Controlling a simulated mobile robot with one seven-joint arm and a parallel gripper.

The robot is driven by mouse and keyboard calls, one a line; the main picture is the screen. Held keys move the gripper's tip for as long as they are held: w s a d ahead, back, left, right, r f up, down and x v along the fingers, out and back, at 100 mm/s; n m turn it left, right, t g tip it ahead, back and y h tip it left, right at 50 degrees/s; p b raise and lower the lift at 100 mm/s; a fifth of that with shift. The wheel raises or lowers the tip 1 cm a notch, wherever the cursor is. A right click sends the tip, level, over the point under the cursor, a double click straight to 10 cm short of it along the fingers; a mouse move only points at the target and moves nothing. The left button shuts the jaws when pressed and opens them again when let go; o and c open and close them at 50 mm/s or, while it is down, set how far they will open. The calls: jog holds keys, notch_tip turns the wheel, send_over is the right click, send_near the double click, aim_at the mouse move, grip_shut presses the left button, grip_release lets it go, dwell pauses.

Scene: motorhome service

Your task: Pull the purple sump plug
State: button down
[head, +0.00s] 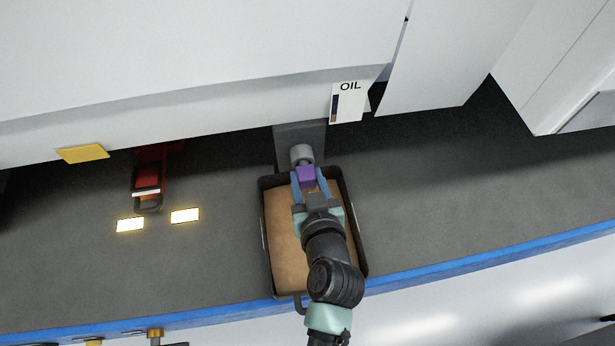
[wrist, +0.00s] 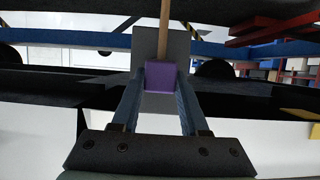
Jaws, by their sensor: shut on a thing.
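The purple sump plug (head: 306,174) is a small block between the blue fingers of my gripper (head: 308,178), which is shut on it. It also shows in the wrist view (wrist: 160,77), with a finger on each side. A grey round spout (head: 301,153) is just beyond the plug, under the vehicle's edge. I cannot tell how wide any gap between them is. In the wrist view a thin brown strip (wrist: 165,14), like a stream of oil, runs from behind the plug to the top edge. A dark-rimmed tray (head: 264,225) with a brown inside lies below my gripper.
The white vehicle side (head: 180,60) overhangs at the back, with an OIL sign (head: 347,101) and a yellow tab (head: 83,153). A red jack-like object (head: 148,178) and two lit yellow-white markers (head: 185,216) are at left. The grey floor at right is clear, up to a blue edge strip (head: 480,258).

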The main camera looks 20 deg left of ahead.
aim_at(308, 188)
dwell(0.4)
jog(key=shift+s+d+b, duration=0.3)
jog(key=shift+s+d, duration=0.35)
jog(key=shift+s, duration=0.35)
jog(key=shift+s+d+b, duration=0.25)
jog(key=shift+s+d, duration=0.4)
jog(key=shift+s, duration=0.3)
jog(key=shift+s, duration=0.1)
